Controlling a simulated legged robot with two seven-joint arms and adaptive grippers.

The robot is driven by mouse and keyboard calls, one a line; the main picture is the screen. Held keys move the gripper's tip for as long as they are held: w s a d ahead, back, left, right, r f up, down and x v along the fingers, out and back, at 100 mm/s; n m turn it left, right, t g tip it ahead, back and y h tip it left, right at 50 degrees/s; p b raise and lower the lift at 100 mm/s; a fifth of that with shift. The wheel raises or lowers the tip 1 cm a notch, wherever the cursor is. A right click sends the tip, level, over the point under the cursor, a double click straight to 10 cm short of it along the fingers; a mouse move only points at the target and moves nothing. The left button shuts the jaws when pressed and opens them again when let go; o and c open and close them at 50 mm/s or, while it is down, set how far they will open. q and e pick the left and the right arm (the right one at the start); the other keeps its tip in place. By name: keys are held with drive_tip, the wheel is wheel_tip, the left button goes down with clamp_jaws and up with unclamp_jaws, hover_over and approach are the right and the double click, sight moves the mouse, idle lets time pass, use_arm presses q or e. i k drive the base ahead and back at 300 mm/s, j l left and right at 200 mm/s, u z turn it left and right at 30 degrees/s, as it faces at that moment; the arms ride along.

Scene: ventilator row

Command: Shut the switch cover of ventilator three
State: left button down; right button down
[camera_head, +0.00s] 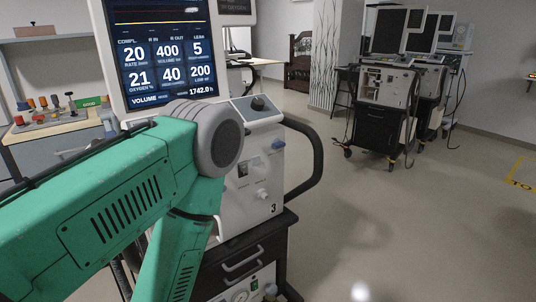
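Ventilator three (262,150) stands close in front of me, a white unit with a lit screen (160,50) and a small "3" low on its front. A small dark switch-like part (243,169) shows on the front panel beside my arm. I cannot tell whether it is the switch cover, or whether a cover is open or shut. My green left arm comes in from the left, bends at a grey joint in front of the ventilator and runs down out of the picture. It hides the left part of the front panel. Neither gripper is in view.
A black handle (308,160) curves out from the ventilator's right side, above a dark drawer cart (240,262). A bench (55,128) with small coloured items stands at the left. More ventilators on carts (378,125) stand at the back right. The floor at the right is clear.

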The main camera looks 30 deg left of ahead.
sight(256, 160)
drive_tip(key=u, duration=0.9)
